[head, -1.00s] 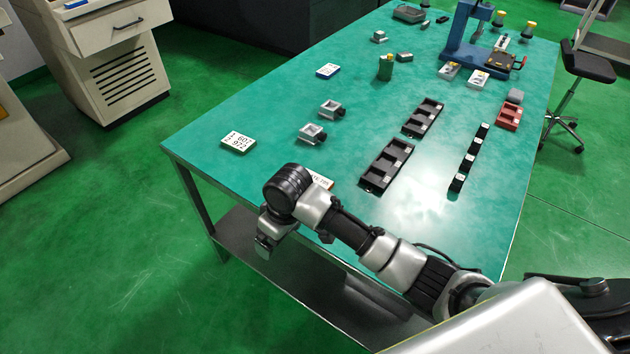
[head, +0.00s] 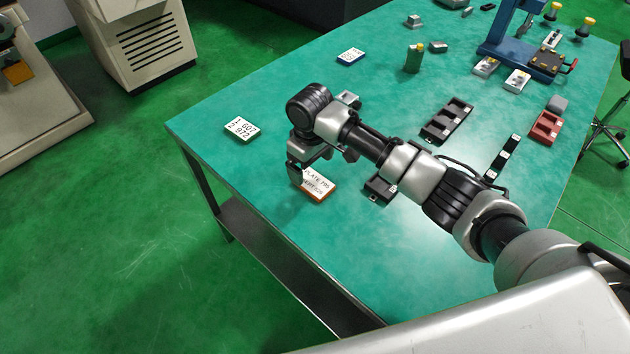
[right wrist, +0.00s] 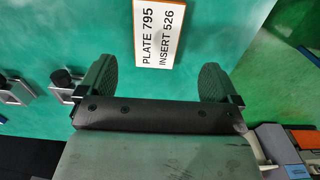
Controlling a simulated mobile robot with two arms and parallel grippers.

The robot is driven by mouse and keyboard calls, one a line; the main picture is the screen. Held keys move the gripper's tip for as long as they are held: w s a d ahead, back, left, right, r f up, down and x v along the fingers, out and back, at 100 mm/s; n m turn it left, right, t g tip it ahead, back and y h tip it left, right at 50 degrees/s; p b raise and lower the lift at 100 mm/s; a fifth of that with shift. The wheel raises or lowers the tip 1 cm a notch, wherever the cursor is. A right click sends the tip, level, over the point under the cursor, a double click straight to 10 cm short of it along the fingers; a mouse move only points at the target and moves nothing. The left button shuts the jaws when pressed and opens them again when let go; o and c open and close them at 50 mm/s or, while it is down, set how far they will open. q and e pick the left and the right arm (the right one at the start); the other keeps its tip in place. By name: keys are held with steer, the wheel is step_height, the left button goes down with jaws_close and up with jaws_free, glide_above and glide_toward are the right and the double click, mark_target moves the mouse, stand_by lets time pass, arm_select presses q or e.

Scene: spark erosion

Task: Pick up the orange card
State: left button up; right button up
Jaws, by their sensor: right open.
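The orange card (head: 320,186) lies flat near the left front edge of the table. It has a white face with black print, PLATE 795 and INSERT 526, and an orange edge. In the right wrist view the card (right wrist: 158,32) shows ahead of the gap between the fingers, its top cut off by the frame. My right gripper (right wrist: 158,75) is open and empty, with its fingers apart and the card not between them. In the head view it hangs over the table close to the card and partly hides that area. My left gripper is not in view.
A green-edged card (head: 241,128) printed 607 and 972 lies to the left, and a blue-edged card (head: 350,56) farther back. A black tray (head: 447,122), a red tray (head: 545,128) and a blue press (head: 508,30) stand to the right. Bare tabletop (head: 270,95) lies between the cards.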

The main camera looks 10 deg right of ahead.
mark_target(313, 182)
steer(key=shift+f, duration=0.4)
steer(key=shift+d+f, duration=0.1)
steer(key=shift+f, duration=0.2)
step_height(313, 182, down, 5)
steer(key=shift+d+r, duration=0.1)
steer(key=shift+d, duration=0.05)
steer(key=c, duration=1)
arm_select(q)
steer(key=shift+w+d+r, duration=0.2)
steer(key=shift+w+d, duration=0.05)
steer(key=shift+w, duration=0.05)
arm_select(e)
steer(key=shift+c, duration=0.2)
steer(key=shift+r, duration=0.1)
